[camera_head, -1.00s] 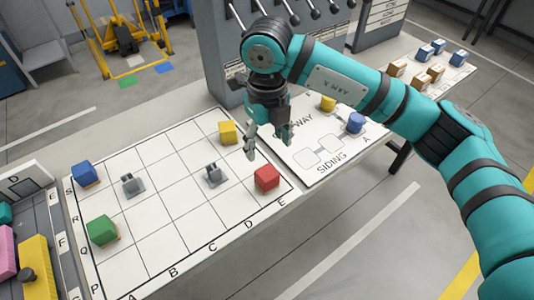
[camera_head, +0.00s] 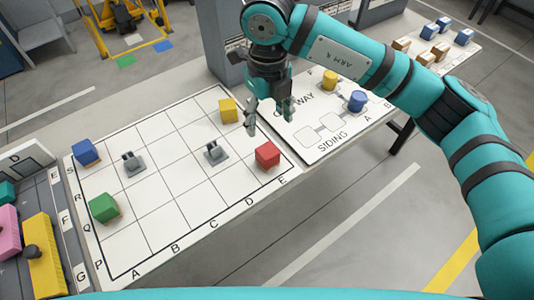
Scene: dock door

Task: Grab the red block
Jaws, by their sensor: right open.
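The red block (camera_head: 267,155) sits on the white grid board (camera_head: 150,240), in the cell by its right edge near the letters D and E. My right gripper (camera_head: 269,120) hangs from its teal arm above the board's right side, just above and behind the red block in the picture. Its fingers are apart, point down and hold nothing. My left gripper is not in view.
On the grid stand a yellow block (camera_head: 228,110), a blue block (camera_head: 85,152), a green block (camera_head: 104,208) and two grey pieces (camera_head: 215,153). The siding board (camera_head: 345,130) at right holds a yellow and a blue piece.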

